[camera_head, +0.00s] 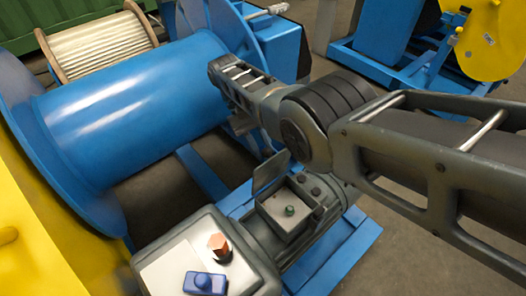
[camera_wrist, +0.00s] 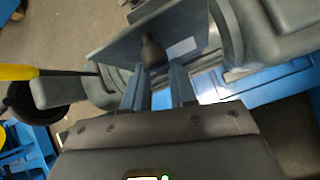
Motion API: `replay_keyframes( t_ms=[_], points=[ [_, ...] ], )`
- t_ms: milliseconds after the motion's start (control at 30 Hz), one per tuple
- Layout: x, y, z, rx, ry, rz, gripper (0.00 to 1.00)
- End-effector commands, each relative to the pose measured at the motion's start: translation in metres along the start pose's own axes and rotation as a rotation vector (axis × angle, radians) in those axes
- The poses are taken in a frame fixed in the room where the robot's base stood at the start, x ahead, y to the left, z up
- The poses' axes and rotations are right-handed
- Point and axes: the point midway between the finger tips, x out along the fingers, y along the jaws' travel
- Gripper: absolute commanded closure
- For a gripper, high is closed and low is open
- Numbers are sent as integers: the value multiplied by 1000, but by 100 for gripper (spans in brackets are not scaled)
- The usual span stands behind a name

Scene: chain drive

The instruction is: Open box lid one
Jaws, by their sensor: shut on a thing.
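The small grey box (camera_head: 292,218) sits on the motor in the head view. Its lid (camera_head: 268,172) stands raised at the box's far left edge, and a green knob shows inside the box. In the wrist view, a grey plate, seemingly the lid (camera_wrist: 118,47), carries a dark rounded knob (camera_wrist: 152,52). My gripper (camera_wrist: 160,80) has its two fingers around the base of this knob and is shut on it. In the head view my arm reaches in from the right above the motor; the gripper's fingers cannot be made out there.
A large blue drum (camera_head: 125,110) stands at left behind the motor. Blue base rails (camera_head: 345,255) lie under the motor. Open floor shows at lower right.

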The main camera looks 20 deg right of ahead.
Motion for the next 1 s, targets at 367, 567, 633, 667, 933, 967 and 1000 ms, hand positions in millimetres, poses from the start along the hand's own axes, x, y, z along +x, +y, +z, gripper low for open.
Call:
replay_keyframes(
  t_ms=[367,567,633,667,933,967,1000],
  points=[
    [7,-9,2,-12,-28,-4,100],
    [7,-9,2,-12,-28,-4,70],
    [6,-9,2,-12,-27,-5,63],
    [6,-8,2,-12,-26,-5,60],
    [2,-6,1,-9,-19,-4,48],
    [2,-6,1,-8,-18,-3,48],
    [2,-5,1,-8,-18,-3,48]
  ],
)
